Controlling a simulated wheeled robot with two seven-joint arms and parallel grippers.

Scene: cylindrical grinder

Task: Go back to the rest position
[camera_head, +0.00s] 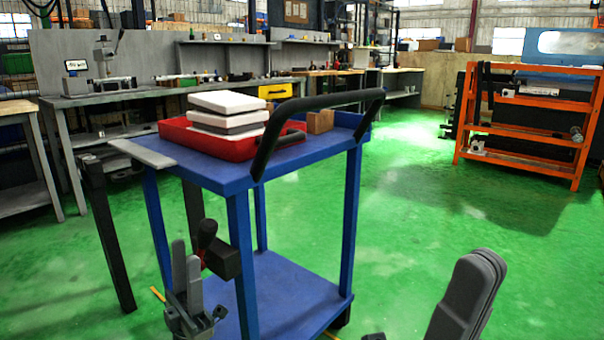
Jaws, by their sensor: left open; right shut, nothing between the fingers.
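My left gripper (187,254) is at the lower left of the head view, in front of the blue cart's left side. Its two grey fingers point up, slightly apart, with nothing seen between them. My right gripper (482,262) is at the lower right, over the green floor and right of the cart. Its dark grey fingers lie together, tilted up and to the right, with nothing held. Neither gripper appears to touch an object, though the left one overlaps the cart in the picture.
The blue cart (230,178) with a black handle (330,100) stands in front. A red tray (195,143) on it holds stacked white and grey blocks (228,102). A small cardboard box (320,121) is beside the tray. An orange shelf (530,100) stands right. Green floor right is clear.

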